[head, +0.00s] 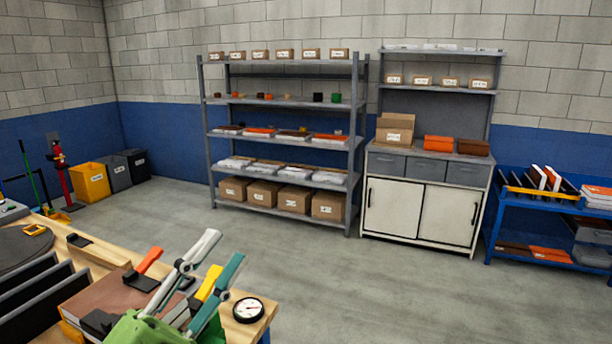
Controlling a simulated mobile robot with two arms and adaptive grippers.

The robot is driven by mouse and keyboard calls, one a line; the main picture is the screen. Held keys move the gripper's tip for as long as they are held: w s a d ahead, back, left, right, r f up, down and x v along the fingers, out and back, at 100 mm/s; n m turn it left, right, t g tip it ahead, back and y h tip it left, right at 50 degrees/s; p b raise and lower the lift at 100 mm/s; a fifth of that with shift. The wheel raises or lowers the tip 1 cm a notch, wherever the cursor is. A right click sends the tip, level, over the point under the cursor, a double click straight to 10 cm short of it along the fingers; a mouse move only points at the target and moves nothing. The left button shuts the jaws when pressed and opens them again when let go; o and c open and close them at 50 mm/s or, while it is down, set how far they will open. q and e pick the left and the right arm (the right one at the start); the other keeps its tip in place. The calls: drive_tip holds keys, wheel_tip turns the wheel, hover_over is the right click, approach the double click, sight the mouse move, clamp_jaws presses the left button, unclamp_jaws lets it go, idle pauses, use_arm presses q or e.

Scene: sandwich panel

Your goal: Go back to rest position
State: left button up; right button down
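My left gripper (222,253) is at the bottom left, over the front of the wooden workbench (259,302). It has a green body, one pale grey finger and one teal finger. The fingers point up and to the right and stand apart, with nothing held between them. A yellow handle (209,282) shows behind the fingers, and an orange handle (149,260) shows to their left. Whether the gripper touches anything on the bench cannot be told. My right gripper is not in view.
A brown panel stack (100,297), black slotted holders (40,290) and a round dial gauge (248,310) are on the bench. A grey shelf rack (356,150), a white cabinet (418,210) and a blue cart (530,208) stand along the wall. The floor between is clear.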

use_arm(q)
drive_tip(key=w+a+f+n+t+y, duration=0.1)
drive_tip(key=w+a+f+n+y, duration=0.3)
drive_tip(key=a+f+n+y, duration=0.65)
drive_tip(key=s+a+f+n+g+y, duration=0.1)
drive_tip(key=s+f+n+g+y, duration=0.2)
drive_tip(key=f, duration=0.5)
drive_tip(key=s+a+f+n+g+y, duration=0.1)
drive_tip(key=a+f+n+g+y, duration=0.1)
drive_tip(key=f+n+g, duration=0.45)
drive_tip(key=s+d+f+g+h, duration=0.1)
drive_tip(key=s+d+f+g, duration=0.25)
drive_tip(key=s+f, duration=0.6)
drive_tip(key=s+d+f+g+h, duration=0.15)
drive_tip(key=s+f+g, duration=0.25)
drive_tip(key=s+f, duration=0.55)
drive_tip(key=s+f+g, duration=0.1)
drive_tip(key=s+f, duration=0.1)
drive_tip(key=f, duration=1.2)
drive_tip(key=s+f+g, duration=0.1)
drive_tip(key=s+f, duration=0.1)
drive_tip(key=f, duration=1.1)
drive_tip(key=s+a+f+b, duration=0.1)
drive_tip(key=s+a+f, duration=0.1)
drive_tip(key=s+f, duration=1.4)
drive_tip(key=shift+s+a+f+g+y, duration=0.35)
drive_tip(key=shift+f+g+y, duration=0.05)
drive_tip(key=shift+f, duration=0.1)
